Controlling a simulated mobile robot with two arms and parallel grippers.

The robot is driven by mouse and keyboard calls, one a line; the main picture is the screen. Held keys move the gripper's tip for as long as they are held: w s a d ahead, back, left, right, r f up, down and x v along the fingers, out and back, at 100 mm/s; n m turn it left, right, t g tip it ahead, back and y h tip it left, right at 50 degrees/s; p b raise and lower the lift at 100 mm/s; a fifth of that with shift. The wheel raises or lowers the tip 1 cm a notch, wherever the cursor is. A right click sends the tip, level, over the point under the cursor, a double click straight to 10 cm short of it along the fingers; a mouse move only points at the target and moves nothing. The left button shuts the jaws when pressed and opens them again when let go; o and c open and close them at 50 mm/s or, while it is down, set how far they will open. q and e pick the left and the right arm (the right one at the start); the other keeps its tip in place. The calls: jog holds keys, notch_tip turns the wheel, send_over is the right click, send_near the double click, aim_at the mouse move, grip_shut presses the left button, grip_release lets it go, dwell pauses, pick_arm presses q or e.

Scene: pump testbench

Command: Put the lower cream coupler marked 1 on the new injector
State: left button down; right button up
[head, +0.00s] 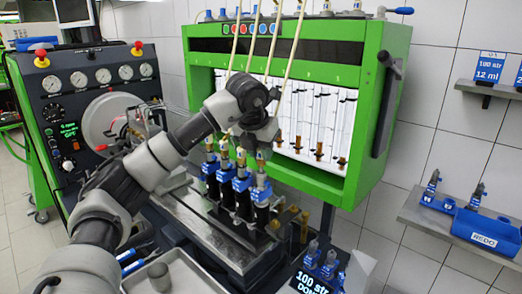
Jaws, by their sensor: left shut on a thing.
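Several blue-and-black injectors stand upright in a row on the metal bench bed, each with a coupler at its top. The right-most injector (261,190) is under my left gripper (262,144). My left gripper is shut on the lower cream coupler (261,157), whose cream hose runs up behind my wrist. The coupler is right above the injector's top; I cannot tell whether it is seated or just apart. The number on the coupler is too small to read, and the gripper partly hides it. My right gripper is not in view.
A green cabinet with glass tubes (318,130) stands behind the row. A gauge panel (80,85) is at the left. A grey tray (180,272) with a small cup is in front. Injectors stand on a wall shelf and a blue REDO bin (485,232) is at the right.

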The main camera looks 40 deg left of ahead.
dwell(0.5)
pick_arm(q)
jog(key=shift+f, duration=0.5)
dwell(1.0)
jog(key=shift+f+b, duration=0.3)
jog(key=shift+f, duration=0.2)
dwell(0.3)
jog(key=c, duration=1.2)
grip_release()
jog(key=shift+r, duration=0.15)
